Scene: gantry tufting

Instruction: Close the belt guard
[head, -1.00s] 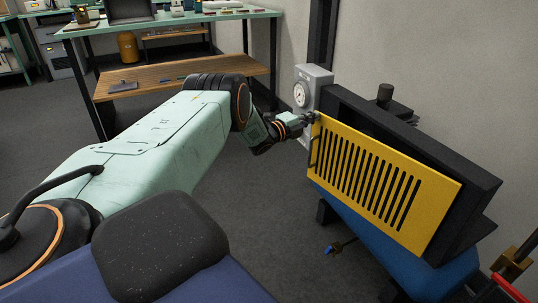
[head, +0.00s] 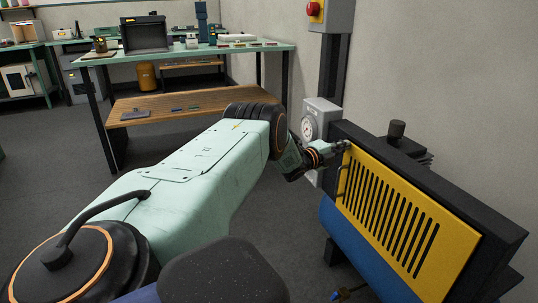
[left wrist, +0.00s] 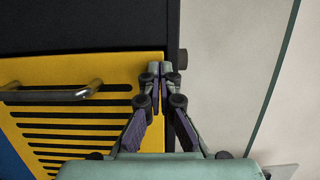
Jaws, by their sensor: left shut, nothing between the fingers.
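The belt guard (head: 405,225) is a yellow slotted panel on the front of a black housing (head: 455,195), at the right of the head view. It looks close to the housing; I cannot tell whether it is fully flush. My left gripper (head: 343,147) is at its upper left corner. In the left wrist view, the gripper (left wrist: 161,72) has its fingertips together and empty, in front of the guard's edge (left wrist: 110,68). Contact with the panel is unclear. The guard's metal handle (left wrist: 55,93) is to the left of the fingers, apart from them. My right gripper is out of view.
A blue tank (head: 350,235) is under the guard. A gauge box (head: 318,118) stands just left of the housing, near my left wrist. A red-button box (head: 330,14) is above. A workbench (head: 190,50) stands at the back. The grey wall is close behind the housing.

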